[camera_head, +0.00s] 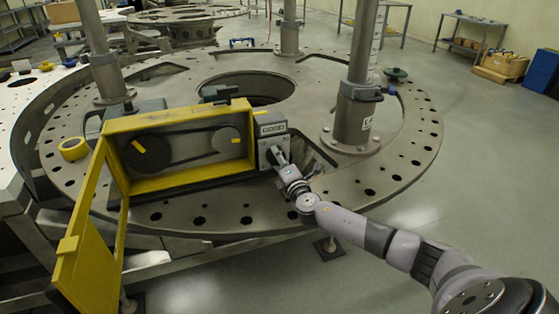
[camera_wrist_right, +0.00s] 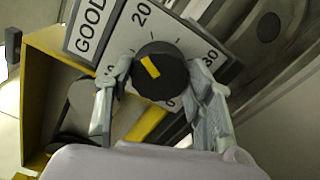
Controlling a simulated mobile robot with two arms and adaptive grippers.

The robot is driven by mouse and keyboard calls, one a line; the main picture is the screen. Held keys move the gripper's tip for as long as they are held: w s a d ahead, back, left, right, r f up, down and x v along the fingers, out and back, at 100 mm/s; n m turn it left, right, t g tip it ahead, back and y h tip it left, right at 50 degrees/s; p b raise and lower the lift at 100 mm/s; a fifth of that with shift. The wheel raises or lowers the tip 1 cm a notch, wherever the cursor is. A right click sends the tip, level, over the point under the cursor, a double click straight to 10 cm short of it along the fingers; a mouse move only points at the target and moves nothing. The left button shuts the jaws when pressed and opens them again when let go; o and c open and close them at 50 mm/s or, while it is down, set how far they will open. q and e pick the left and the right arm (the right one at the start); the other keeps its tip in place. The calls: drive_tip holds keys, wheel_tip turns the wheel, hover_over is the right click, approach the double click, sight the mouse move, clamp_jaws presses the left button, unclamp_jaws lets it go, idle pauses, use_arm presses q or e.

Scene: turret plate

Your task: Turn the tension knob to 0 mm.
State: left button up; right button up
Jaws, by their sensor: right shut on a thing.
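The tension knob (camera_wrist_right: 165,80) is round and black with a yellow pointer mark. It sits on a white dial plate (camera_wrist_right: 180,32) with 20 at the top and 30 at the right; other marks are partly hidden. The pointer mark points up and left in the wrist view, to the left of the 20. My right gripper (camera_wrist_right: 158,68) has one finger on each side of the knob and is shut on it. In the head view my right gripper (camera_head: 279,156) is at the grey gauge box (camera_head: 271,130) and covers the knob. My left gripper is not in view.
The gauge box adjoins a yellow housing (camera_head: 180,185) with belt pulleys inside; its yellow door (camera_head: 85,245) hangs open at the left. All sit on the large round turret plate (camera_head: 215,212). A thick post (camera_head: 355,115) stands close to the right of my gripper.

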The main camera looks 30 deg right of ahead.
drive_tip(key=n+p, duration=0.1)
drive_tip(key=n, duration=0.3)
drive_tip(key=shift+n, duration=0.4)
drive_tip(key=n+p, duration=0.1)
drive_tip(key=n, duration=0.2)
drive_tip(key=shift+n, duration=0.3)
drive_tip(key=n+p, duration=0.1)
drive_tip(key=n, duration=0.3)
drive_tip(key=shift+a+r+n+p, duration=0.1)
drive_tip(key=shift+n+p, duration=0.2)
drive_tip(key=shift+p, duration=0.05)
drive_tip(key=n+p, duration=0.1)
drive_tip(key=n, duration=0.2)
drive_tip(key=shift+n, duration=0.3)
drive_tip(key=n+p, duration=0.2)
drive_tip(key=n, duration=0.1)
drive_tip(key=shift+n, duration=0.3)
drive_tip(key=n+p, duration=0.2)
drive_tip(key=n, duration=0.2)
drive_tip(key=shift+n, duration=0.3)
drive_tip(key=n+p, duration=0.2)
drive_tip(key=n, duration=0.3)
drive_tip(key=shift+a, duration=0.1)
drive_tip(key=shift+f+n+p, duration=0.2)
drive_tip(key=shift+n+p, duration=0.35)
drive_tip(key=shift+n, duration=0.65)
